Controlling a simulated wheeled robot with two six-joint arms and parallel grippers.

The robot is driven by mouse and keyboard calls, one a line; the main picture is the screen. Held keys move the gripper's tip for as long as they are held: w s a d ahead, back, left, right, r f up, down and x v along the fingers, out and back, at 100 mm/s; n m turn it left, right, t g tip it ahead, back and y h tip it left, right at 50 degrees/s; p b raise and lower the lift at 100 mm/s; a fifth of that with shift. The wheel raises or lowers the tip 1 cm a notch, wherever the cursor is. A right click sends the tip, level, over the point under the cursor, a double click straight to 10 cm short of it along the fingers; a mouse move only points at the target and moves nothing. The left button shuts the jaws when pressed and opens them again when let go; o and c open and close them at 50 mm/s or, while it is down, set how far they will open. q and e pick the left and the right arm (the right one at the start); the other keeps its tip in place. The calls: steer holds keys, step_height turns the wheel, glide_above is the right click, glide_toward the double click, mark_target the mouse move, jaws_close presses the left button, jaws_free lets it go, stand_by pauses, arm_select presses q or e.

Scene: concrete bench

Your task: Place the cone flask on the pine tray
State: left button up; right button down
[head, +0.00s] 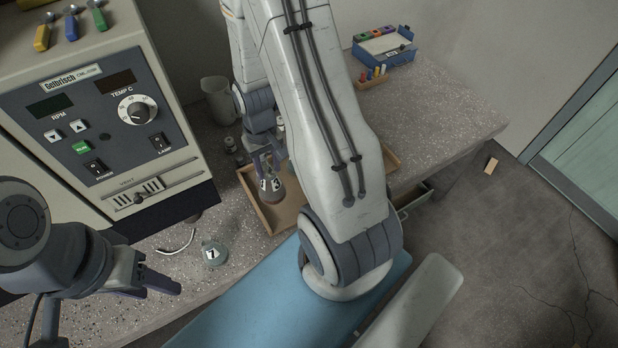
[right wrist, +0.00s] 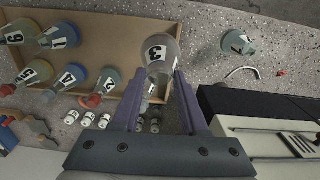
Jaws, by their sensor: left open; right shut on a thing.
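A clear conical flask (head: 271,188) with a black-on-white number label is held between the fingers of my right gripper (head: 266,158). In the right wrist view the flask (right wrist: 160,52) has a label reading 3, and my right gripper (right wrist: 155,90) is shut on it. The pine tray (head: 272,224) lies under and around the flask, which is at the tray's left end. I cannot tell whether its base touches the tray floor. My right arm hides much of the tray. My left gripper (head: 158,284) is open and empty above the bench's front left.
Flask 7 (head: 214,253) stands on the bench outside the tray, near a curved white strip (head: 178,243).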

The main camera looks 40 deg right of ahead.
steer(key=s+d+f+m+b, duration=0.3)
steer(key=s+d+m+b, duration=0.25)
steer(key=s+d, duration=0.5)
arm_select(q)
step_height(320, 180, down, 5)
steer(key=shift+f+p, duration=0.2)
steer(key=shift+p, duration=0.7)
arm_select(e)
steer(key=w+a+f, duration=0.1)
steer(key=w+f, duration=0.9)
steer(key=shift+w+f+n, duration=0.25)
steer(key=shift+f+n, duration=0.05)
steer(key=shift+n, duration=0.05)
steer(key=shift+f, duration=0.2)
arm_select(q)
steer(key=shift+f, duration=0.15)
arm_select(e)
steer(key=shift+c, duration=2.2)
jaws_free()
